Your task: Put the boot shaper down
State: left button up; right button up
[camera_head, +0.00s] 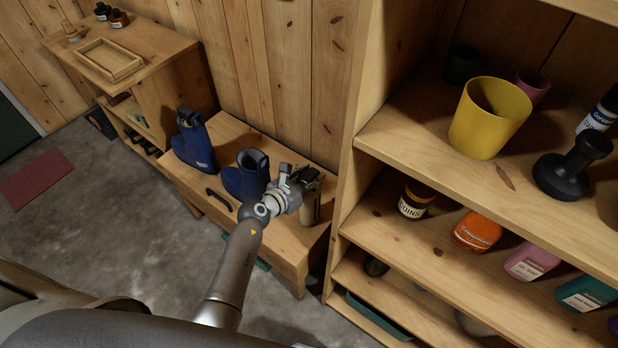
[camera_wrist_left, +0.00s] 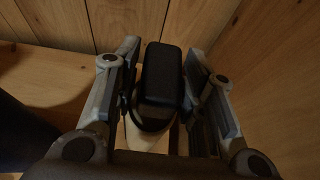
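The boot shaper has a beige body (camera_head: 311,208) and a black block-shaped top, which shows large in the left wrist view (camera_wrist_left: 162,78). It stands upright at the right end of the low wooden bench (camera_head: 284,238); I cannot tell whether its base touches the wood. My left gripper (camera_head: 306,181) is at its top, with one finger on each side, close against the black block. The grip looks shut on it; the contact faces are dark. My right gripper is in neither view.
Two blue boots, a farther one (camera_head: 195,146) and a nearer one (camera_head: 246,177), stand on the bench left of the gripper. A black curved handle (camera_head: 218,198) lies by the front edge. A tall shelf (camera_head: 447,168) with cups and jars rises close on the right.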

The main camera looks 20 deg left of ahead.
pick_arm(q)
jog(key=shift+o, duration=0.6)
jog(key=shift+r, duration=0.25)
jog(key=p+v, duration=0.1)
jog(key=v, duration=1.1)
jog(key=shift+p, duration=0.35)
jog(key=shift+f, duration=0.1)
